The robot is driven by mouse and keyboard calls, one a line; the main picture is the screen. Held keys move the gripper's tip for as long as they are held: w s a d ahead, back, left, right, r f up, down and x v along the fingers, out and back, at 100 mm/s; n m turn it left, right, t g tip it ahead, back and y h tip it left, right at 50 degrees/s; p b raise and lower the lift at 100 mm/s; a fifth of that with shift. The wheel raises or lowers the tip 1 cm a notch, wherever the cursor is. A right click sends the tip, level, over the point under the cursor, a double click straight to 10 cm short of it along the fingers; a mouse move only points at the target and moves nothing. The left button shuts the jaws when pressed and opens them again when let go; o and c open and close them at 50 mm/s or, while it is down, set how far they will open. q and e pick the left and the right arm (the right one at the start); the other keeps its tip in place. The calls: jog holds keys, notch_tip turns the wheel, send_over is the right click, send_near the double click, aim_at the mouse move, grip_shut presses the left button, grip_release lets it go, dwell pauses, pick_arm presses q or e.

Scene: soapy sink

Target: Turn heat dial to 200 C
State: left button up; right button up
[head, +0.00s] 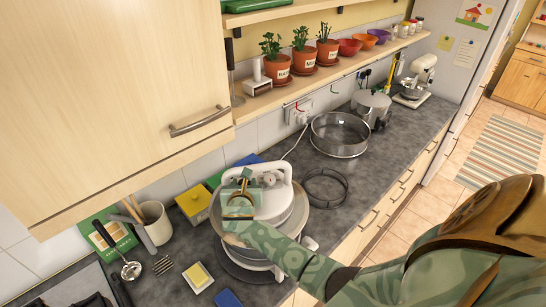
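A round white appliance (282,208) stands on the counter in the middle of the view, with a raised white handle on top and a wide grey rim around it. Small round grey parts (268,180) show under the handle; I cannot tell whether one is the heat dial. No 200 C mark is readable. My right gripper (240,203) is over the left side of the appliance's top, and my green patterned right arm crosses its front. The arm and gripper hide part of the appliance. Whether the gripper touches it or is open does not show. My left gripper is not in view.
A metal ring sieve (339,134), a dark ring (325,187) and a pot (371,106) stand to the right. A utensil crock (153,222), a yellow box (194,204) and a sponge (199,277) are at left. A cabinet (110,90) overhangs the left counter.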

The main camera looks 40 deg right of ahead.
jog(key=n+t+y, duration=0.1)
jog(key=n+y, duration=0.2)
jog(key=shift+s+d+t, duration=0.2)
jog(key=shift+d+t, duration=0.15)
jog(key=shift+t, duration=0.05)
jog(key=n+y, duration=0.2)
jog(key=n+t+y, duration=0.1)
jog(key=y, duration=0.1)
jog(key=shift+s+d, duration=0.1)
jog(key=shift+d, duration=0.2)
jog(key=b+v, duration=0.1)
jog(key=v, duration=1.4)
jog(key=s+a+f+m+g+h+b, duration=0.1)
jog(key=s+f+m+g+b, duration=0.2)
jog(key=f+m, duration=0.7)
jog(key=s+a+f+m+g+b, duration=0.2)
jog(key=s+f+m+g+b, duration=0.1)
jog(key=s+f+m, duration=0.5)
jog(key=shift+a+f+m+g+h+b, duration=0.4)
jog(key=shift+f+m, duration=1.35)
jog(key=shift+m, duration=1.05)
jog(key=shift+s+d, duration=0.1)
